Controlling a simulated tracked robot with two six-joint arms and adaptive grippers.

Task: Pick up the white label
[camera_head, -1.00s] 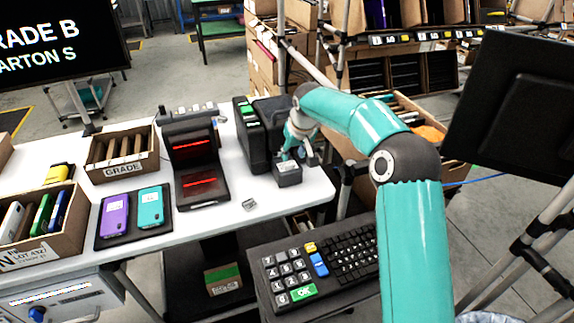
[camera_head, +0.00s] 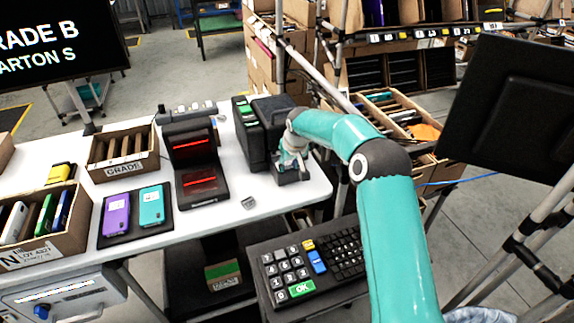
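A black printer-like device (camera_head: 262,130) with a green-lit panel stands at the right end of the white table. A small dark tray (camera_head: 291,178) sticks out at its front right. My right gripper (camera_head: 291,168) reaches down over this tray, close to or touching it. Its fingers are small and partly merge with the tray, so I cannot tell whether they are open or shut. I cannot make out the white label clearly; the gripper covers most of the tray's top. My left gripper is out of view.
A scanner with red lines (camera_head: 200,180) stands left of the printer. A small grey object (camera_head: 248,203) lies near the table's front edge. Purple (camera_head: 116,215) and teal (camera_head: 151,206) phones lie on a dark mat.

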